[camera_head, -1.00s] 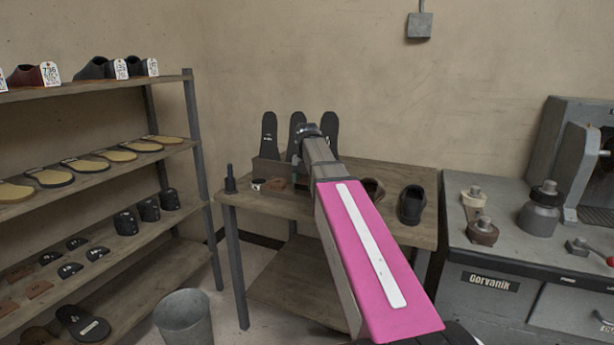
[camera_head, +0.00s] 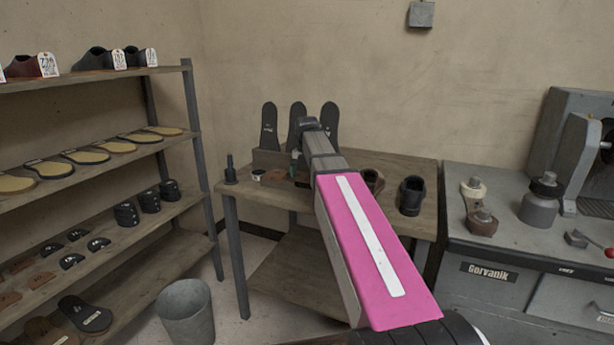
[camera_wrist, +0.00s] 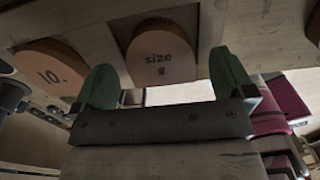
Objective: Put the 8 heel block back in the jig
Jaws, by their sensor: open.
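In the wrist view a round-ended brown block marked "size 8" (camera_wrist: 160,52) shows between and just beyond the fingertips. My gripper (camera_wrist: 166,82) has two green fingers spread apart, with nothing clamped between them. A similar block marked "10" (camera_wrist: 48,76) lies to the left, outside the left finger. I cannot tell whether the 8 block rests in a recess or on plain wood. In the head view my gripper (camera_head: 297,162) is low over the back of the wooden bench (camera_head: 330,200); my arm hides much of that spot. I cannot make out the jig for certain.
Dark soles (camera_head: 269,127) stand upright in a wooden rack at the bench's back. A dark bottle-like tool (camera_head: 230,170) stands at its left end. A dark shoe form (camera_head: 412,195) stands on the right. The grey machine table (camera_head: 490,268) is beyond; a bin (camera_head: 186,312) stands on the floor.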

